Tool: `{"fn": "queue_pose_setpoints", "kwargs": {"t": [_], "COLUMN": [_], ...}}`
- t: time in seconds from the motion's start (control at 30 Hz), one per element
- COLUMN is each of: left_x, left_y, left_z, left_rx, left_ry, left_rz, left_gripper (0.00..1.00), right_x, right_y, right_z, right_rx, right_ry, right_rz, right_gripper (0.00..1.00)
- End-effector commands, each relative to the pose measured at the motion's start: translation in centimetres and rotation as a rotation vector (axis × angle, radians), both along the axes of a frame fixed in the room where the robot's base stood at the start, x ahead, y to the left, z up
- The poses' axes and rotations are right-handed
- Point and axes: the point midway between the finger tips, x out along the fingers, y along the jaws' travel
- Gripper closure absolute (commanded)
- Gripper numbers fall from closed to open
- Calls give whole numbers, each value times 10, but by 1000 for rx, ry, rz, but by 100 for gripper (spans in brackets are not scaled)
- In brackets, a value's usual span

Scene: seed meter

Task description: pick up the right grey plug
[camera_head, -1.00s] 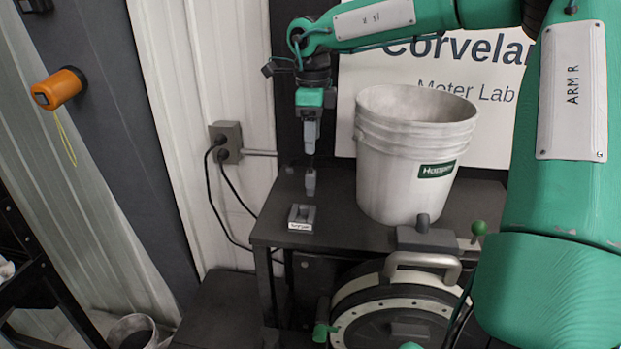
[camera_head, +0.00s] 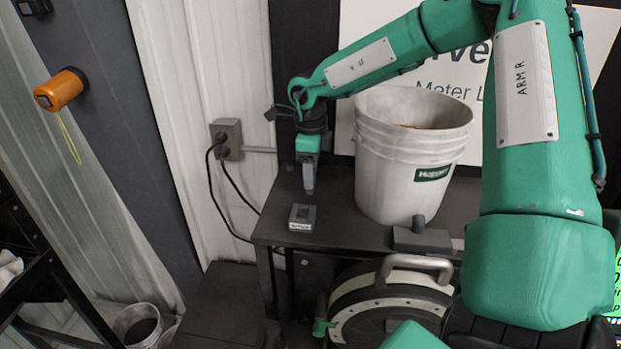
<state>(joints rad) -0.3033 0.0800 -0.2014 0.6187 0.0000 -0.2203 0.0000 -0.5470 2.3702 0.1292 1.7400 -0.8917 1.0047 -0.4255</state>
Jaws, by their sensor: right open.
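A small grey plug (camera_head: 309,187) stands upright on the dark table, near its back left part. My right gripper (camera_head: 308,178) reaches down from above, pointing at the table. Its jaws are open, with the fingertips at the plug's upper part. The fingers cover much of the plug, and I cannot tell whether they touch it. My left gripper is not in view.
A small labelled grey block (camera_head: 302,217) sits just in front of the plug. A white hopper bucket (camera_head: 395,180) stands to the right. A wall outlet (camera_head: 227,140) with black cables is at the left.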

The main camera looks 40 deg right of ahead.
Motion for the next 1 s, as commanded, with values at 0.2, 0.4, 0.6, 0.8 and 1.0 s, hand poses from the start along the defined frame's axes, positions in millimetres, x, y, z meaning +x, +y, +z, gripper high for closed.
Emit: {"fn": "queue_pose_setpoints", "kwargs": {"t": [0.2,0.4,0.6,0.8,1.0], "left_x": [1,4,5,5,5], "left_y": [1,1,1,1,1], "left_z": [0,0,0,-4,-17], "left_rx": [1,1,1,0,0], "left_ry": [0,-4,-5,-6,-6], "left_rz": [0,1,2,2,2], "left_gripper": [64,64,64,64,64], "right_x": [0,0,0,1,1], "right_y": [0,0,0,0,0], "right_z": [0,0,1,8,37], "right_rx": [0,0,0,-1,-1], "right_ry": [0,0,0,-3,-7], "right_rz": [0,0,0,-1,0], "right_gripper": [63,94,94,94,94]}}
